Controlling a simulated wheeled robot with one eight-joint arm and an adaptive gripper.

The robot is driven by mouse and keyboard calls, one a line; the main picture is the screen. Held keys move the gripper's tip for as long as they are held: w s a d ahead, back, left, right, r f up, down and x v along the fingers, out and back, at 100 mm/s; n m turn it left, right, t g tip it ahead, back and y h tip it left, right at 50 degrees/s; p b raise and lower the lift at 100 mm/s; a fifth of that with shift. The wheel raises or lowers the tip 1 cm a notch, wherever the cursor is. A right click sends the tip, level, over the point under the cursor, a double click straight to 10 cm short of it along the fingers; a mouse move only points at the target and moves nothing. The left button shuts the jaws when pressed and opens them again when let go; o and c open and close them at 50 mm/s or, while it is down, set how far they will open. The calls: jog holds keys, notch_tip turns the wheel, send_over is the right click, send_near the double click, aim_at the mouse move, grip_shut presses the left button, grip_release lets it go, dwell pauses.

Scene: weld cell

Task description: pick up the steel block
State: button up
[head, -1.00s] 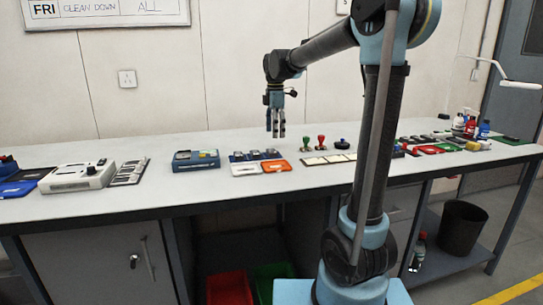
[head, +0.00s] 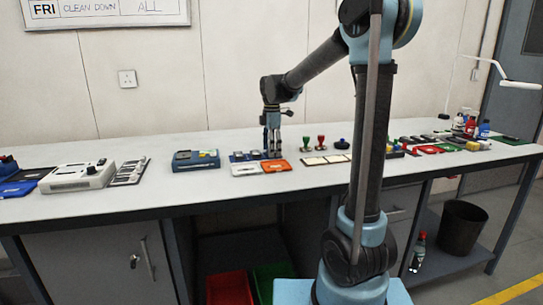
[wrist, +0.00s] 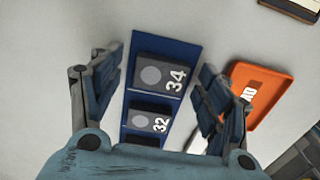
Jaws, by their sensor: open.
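Dark grey blocks with a round grey spot sit in a row in a narrow blue tray (wrist: 172,49). In the wrist view one block (wrist: 160,75) is marked 34 and the block below it (wrist: 150,118) is marked 32. I cannot tell from the frames which one is the steel block. My gripper (wrist: 161,64) is open, with one finger on each side of the tray, above the block marked 34. In the head view my gripper (head: 272,152) points straight down over the right end of the row; its fingertips partly hide the blocks.
An orange tray (wrist: 287,76) lies just right of the fingers; it also shows in the head view (head: 277,166) beside a white tray (head: 246,170). A blue device (head: 196,160) stands to the left, stamps (head: 306,143) to the right. The bench front is clear.

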jog(key=shift+c, duration=0.2)
jog(key=c, duration=1.3)
